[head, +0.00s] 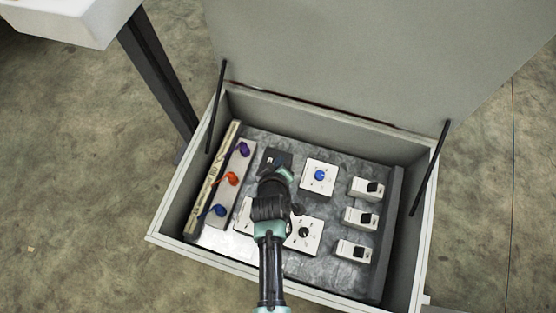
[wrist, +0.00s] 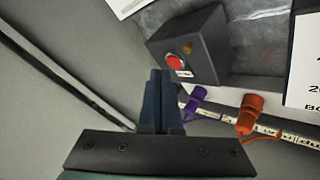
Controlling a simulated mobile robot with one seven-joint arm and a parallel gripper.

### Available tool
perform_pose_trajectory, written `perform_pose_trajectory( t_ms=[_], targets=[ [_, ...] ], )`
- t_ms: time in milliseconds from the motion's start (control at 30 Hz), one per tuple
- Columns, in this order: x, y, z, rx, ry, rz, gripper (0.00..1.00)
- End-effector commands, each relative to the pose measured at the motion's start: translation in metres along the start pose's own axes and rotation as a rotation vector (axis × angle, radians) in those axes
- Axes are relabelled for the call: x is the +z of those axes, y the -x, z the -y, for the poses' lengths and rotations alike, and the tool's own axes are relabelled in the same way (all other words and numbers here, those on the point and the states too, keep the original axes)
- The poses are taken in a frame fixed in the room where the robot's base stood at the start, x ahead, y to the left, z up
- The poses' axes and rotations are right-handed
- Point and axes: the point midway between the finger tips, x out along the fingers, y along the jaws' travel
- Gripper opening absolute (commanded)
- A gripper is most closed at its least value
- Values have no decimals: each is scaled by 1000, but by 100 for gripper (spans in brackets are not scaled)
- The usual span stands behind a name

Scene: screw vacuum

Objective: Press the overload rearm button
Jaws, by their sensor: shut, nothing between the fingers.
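A dark grey box (wrist: 190,45) in the wrist view has a round red button (wrist: 175,62) on its face, a small brass-coloured part beside it, and a small white label too small to read. I cannot tell for certain which part is the overload rearm button. In the head view the dark box (head: 272,158) sits at the back of the open panel, partly hidden by my arm. My gripper (wrist: 160,74) is shut and empty, its tips just below and left of the red button in the wrist picture. Contact is not visible.
The panel case (head: 160,215) has raised walls and an open lid (head: 340,60) with side struts. A purple (wrist: 196,97) and an orange (wrist: 250,112) lever stand near my fingers. A blue-knob plate (head: 319,176) and several white switches lie right of my arm.

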Motion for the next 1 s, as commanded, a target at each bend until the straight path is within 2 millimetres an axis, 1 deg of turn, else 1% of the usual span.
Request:
perform_pose_trajectory(
  t_ms=[367, 833, 1000],
  targets=[
    [-2, 2, -2, 1, 0, -1, 0],
    [-24, 33, -25, 1, 0, -1, 0],
    [-27, 37, -27, 1, 0, -1, 0]
  ],
)
